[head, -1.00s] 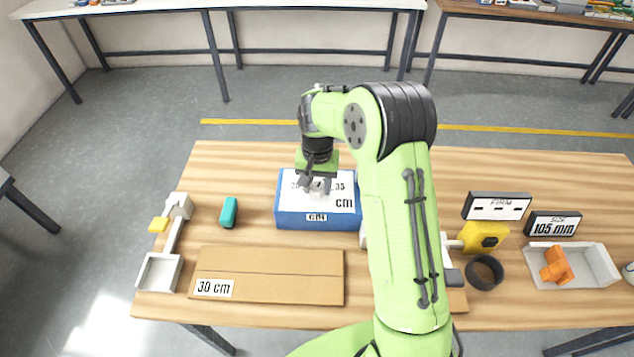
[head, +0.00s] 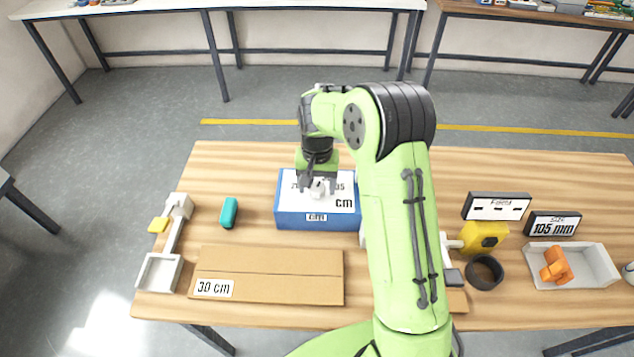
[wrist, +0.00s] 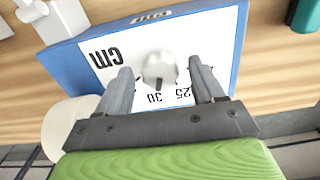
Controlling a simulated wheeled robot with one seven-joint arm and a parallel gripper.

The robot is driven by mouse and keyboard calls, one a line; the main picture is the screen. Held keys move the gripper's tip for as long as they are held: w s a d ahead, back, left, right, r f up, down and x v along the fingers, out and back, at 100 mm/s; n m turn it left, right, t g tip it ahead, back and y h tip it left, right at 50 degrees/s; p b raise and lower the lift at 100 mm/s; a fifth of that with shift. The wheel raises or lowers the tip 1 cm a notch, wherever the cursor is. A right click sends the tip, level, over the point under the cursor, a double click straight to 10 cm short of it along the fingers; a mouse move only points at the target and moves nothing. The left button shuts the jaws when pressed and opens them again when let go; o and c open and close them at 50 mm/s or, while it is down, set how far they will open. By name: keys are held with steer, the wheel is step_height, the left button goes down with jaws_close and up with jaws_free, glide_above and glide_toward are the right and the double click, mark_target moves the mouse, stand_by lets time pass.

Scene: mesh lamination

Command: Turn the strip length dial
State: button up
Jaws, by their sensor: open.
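The strip length dial (wrist: 158,70) is a light grey knob on the white top face of a blue box (head: 290,219). In the wrist view the printed numbers 25 and 30 and the letters "cm" show around it on the face (wrist: 112,75). My gripper (head: 317,187) is over the dial in the head view. In the wrist view my gripper (wrist: 160,75) has its two grey fingers apart, one on each side of the dial. A gap shows between the fingers and the knob, and the gripper is empty. I cannot tell the dial's exact setting.
A cardboard piece labelled 30 cm (head: 270,262) lies in front of the box. A teal object (head: 229,212) lies to its left. A yellow device (head: 483,238), a dark ring (head: 484,271) and a white tray (head: 602,267) stand at the right. Bare table surrounds the box's left side.

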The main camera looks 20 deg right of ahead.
mark_target(317, 188)
step_height(317, 188, up, 16)
steer(key=p, duration=0.2)
steer(key=shift+p, duration=0.35)
steer(key=shift+f, duration=0.1)
steer(key=s+r+n+t, duration=0.1)
steer(key=s+r+t, duration=0.1)
steer(key=s+r, duration=0.45)
steer(key=s+r+n+t, duration=0.1)
steer(key=s+r, duration=0.2)
steer(key=s, duration=0.6)
steer(key=s+f+n+t, duration=0.2)
steer(key=s+f, duration=0.1)
steer(key=s, duration=0.9)
steer(key=shift+s+f+t, duration=0.15)
steer(key=shift+f+t, duration=0.1)
steer(key=shift+t, duration=0.05)
steer(key=shift+d, duration=0.1)
